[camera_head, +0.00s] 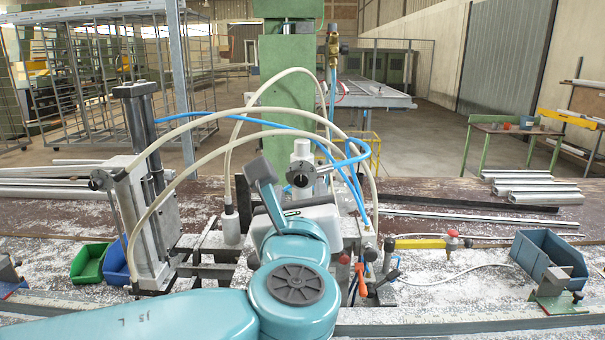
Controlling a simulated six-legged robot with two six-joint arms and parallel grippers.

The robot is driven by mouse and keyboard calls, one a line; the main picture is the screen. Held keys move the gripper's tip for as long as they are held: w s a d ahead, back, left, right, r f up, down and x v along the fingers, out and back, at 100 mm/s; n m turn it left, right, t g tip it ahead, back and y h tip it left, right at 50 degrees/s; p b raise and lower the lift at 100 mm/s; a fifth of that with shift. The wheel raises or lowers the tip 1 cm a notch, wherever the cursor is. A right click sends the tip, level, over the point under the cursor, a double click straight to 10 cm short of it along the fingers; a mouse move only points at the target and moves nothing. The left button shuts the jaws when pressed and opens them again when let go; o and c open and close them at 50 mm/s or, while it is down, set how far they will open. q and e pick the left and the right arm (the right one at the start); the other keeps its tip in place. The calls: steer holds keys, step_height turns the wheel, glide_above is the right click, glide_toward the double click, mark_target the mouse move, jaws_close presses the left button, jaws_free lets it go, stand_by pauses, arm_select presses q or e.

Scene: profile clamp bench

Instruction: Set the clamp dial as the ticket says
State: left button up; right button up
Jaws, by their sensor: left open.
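The clamp dial (300,171) is a small dark round face with pale marks, on an upright white cylinder at the middle of the bench fixture. Its setting is too small to read. My left gripper (284,180) is open and empty, at the end of my teal arm. One grey finger stands just left of the dial; I cannot tell whether it touches. The other finger is hard to make out. My wrist hides the fixture below the dial. I cannot pick out a ticket with readable writing. My right gripper is not in view.
A tall metal clamp column (148,220) stands left. Hoses arch over the fixture. Green (89,262) and blue (116,263) bins sit at left. A blue-grey bin (548,256) and aluminium profiles (530,188) are at right. An orange-handled valve (360,280) is right of my wrist.

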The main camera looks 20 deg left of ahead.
mark_target(301, 181)
arm_select(q)
steer(key=x, duration=0.5)
steer(key=shift+f+p, duration=0.1)
steer(key=shift+p, duration=0.3)
steer(key=shift+s+d, duration=0.15)
steer(key=shift+s, duration=0.15)
steer(key=shift+w, duration=0.15)
jaws_close()
